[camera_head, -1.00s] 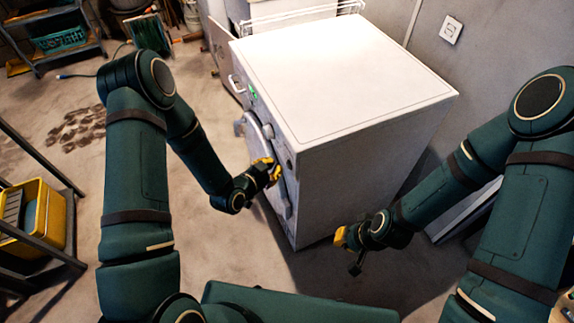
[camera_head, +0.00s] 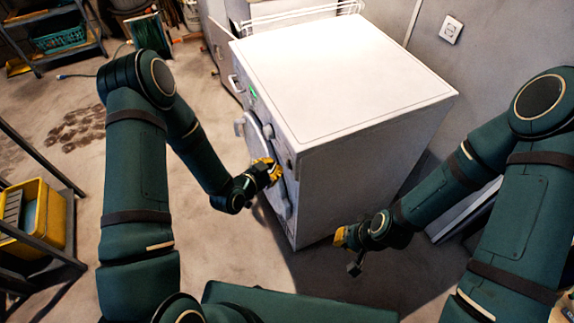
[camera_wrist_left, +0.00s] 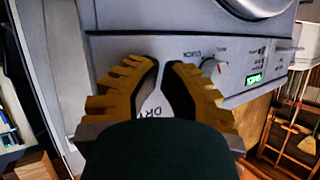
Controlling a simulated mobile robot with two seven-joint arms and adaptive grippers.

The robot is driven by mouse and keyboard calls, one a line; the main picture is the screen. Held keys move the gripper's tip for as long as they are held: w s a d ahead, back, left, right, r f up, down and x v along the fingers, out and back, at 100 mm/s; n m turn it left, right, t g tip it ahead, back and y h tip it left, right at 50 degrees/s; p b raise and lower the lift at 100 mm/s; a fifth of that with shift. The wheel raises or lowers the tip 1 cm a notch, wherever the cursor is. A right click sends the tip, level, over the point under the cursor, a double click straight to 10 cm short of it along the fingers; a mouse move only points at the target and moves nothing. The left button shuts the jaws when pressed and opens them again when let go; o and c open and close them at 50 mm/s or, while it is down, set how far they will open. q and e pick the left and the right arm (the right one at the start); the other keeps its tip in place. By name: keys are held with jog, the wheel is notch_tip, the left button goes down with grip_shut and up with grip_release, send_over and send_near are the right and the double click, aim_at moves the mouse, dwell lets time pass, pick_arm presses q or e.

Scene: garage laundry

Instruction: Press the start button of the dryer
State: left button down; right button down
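The white dryer (camera_head: 340,75) stands in the middle of the head view, with its front facing left. In the left wrist view its control panel (camera_wrist_left: 232,82) appears upside down, with a round knob (camera_wrist_left: 210,67), a lit green display (camera_wrist_left: 254,79) and small markings. I cannot tell which mark is the start button. Contact with the panel cannot be told. My right gripper (camera_head: 348,252) is open and empty, low before the dryer's near side.
A yellow bin (camera_head: 52,215) sits on a dark rack at the left. A shelf with a green basket (camera_head: 60,38) stands at the back left. A white wire rack (camera_head: 300,13) is behind the dryer. The floor left of the dryer is mostly clear.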

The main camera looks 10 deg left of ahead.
pick_arm(q)
jog(key=shift+w+d, duration=0.1)
jog(key=shift+w+d, duration=0.15)
jog(key=shift+d, duration=0.1)
jog(key=shift+w+d+b, duration=0.25)
jog(key=shift+d+b, duration=0.1)
jog(key=shift+b, duration=0.05)
dwell(0.7)
jog(key=shift+s+a, duration=0.5)
jog(key=shift+a, duration=0.2)
jog(key=s+a, duration=0.1)
jog(key=a, duration=0.1)
jog(key=s+a, duration=0.1)
jog(key=a, duration=0.1)
jog(key=shift+s, duration=0.4)
dwell(1.0)
